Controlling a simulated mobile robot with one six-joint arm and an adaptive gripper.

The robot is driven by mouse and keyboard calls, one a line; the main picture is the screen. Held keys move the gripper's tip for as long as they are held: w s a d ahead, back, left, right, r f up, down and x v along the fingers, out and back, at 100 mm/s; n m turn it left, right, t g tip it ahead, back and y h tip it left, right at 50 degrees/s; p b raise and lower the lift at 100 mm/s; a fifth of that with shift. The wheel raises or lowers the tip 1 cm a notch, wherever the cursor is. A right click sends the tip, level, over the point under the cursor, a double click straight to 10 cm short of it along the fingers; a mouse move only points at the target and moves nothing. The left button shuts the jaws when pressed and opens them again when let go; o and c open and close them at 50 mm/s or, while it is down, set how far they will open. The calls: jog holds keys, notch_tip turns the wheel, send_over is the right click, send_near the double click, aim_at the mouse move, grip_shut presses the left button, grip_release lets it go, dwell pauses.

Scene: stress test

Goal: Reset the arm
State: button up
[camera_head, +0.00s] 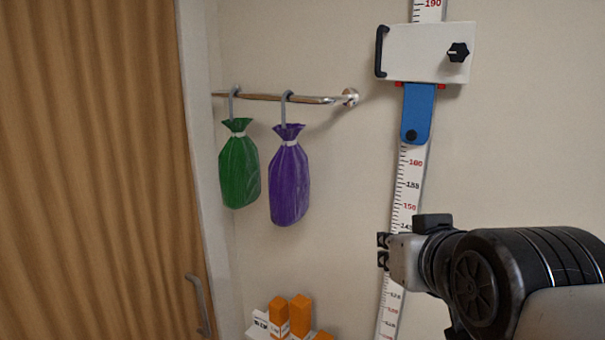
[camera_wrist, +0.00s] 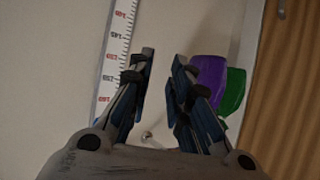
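My arm reaches in from the right edge of the head view. My gripper (camera_head: 384,250) is at its left end, in front of the lower part of the height scale on the wall. In the wrist view my gripper (camera_wrist: 160,75) points toward the wall, its two fingers apart with a clear gap and nothing between them. The white height scale (camera_wrist: 113,60) is left of the fingers. A purple bag (camera_wrist: 210,78) and a green bag (camera_wrist: 234,92) are to the right, partly hidden by the right finger.
The purple bag (camera_head: 289,183) and green bag (camera_head: 240,172) hang by hooks on a wall rail (camera_head: 262,97). A white box with a knob (camera_head: 425,50) and blue slider (camera_head: 417,112) sits high on the scale (camera_head: 408,185). Orange boxes (camera_head: 300,314) stand below. A wooden door (camera_head: 90,170) is left.

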jog(key=s+f+g+b, duration=0.2)
jog(key=s+f, duration=0.4)
jog(key=f, duration=0.4)
jog(key=s+f+g+b, duration=0.3)
jog(key=s+f+b, duration=0.2)
jog(key=f, duration=0.6)
jog(key=s+f+g+b, duration=0.2)
jog(key=s+f+b, duration=0.2)
jog(key=f, duration=0.6)
jog(key=s, duration=0.2)
jog(key=shift+s+f, duration=0.2)
jog(key=shift+s, duration=0.2)
jog(key=shift+o, duration=0.4)
jog(key=shift+d, duration=0.1)
